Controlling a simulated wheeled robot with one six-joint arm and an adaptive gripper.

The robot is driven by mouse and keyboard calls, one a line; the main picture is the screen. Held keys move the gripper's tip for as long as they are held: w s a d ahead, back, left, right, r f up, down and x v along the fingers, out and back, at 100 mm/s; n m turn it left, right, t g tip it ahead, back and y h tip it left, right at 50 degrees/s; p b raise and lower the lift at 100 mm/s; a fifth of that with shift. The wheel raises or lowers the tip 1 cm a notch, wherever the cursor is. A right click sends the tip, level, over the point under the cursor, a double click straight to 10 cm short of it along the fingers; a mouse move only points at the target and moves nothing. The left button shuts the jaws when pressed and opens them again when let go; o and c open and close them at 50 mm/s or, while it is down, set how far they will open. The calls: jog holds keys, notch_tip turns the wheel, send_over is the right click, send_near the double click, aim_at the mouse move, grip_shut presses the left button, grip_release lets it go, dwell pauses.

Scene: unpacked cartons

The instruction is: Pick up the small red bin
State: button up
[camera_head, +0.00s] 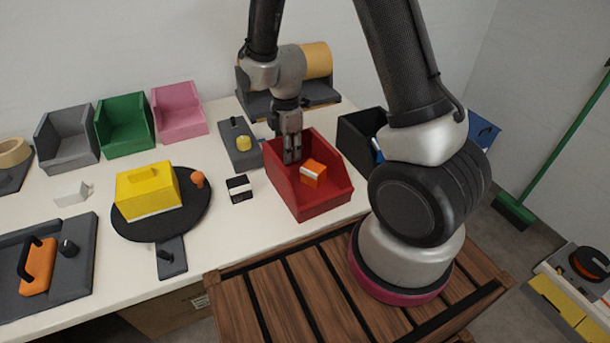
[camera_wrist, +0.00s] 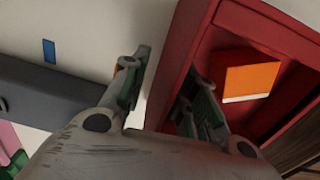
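The small red bin (camera_head: 322,202) stands on the white table, an orange block (camera_head: 313,173) inside it. In the wrist view the red bin (camera_wrist: 192,35) fills the right side, with the orange block (camera_wrist: 250,80) in it. My gripper (camera_head: 291,158) points down at the bin's back left part. In the wrist view my gripper (camera_wrist: 168,98) is open, its fingers apart on either side of a red wall. One finger is outside, with white table showing between it and the wall; the other is over the inside. Whether the inner finger touches the wall is unclear.
A black bin (camera_head: 355,135) stands close on the right. A grey tool board (camera_head: 240,150) and a small black-and-white box (camera_head: 239,188) lie to the left. A yellow container (camera_head: 148,192) sits on a round black board. Grey, green and pink bins line the back.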

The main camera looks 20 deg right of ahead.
grip_shut()
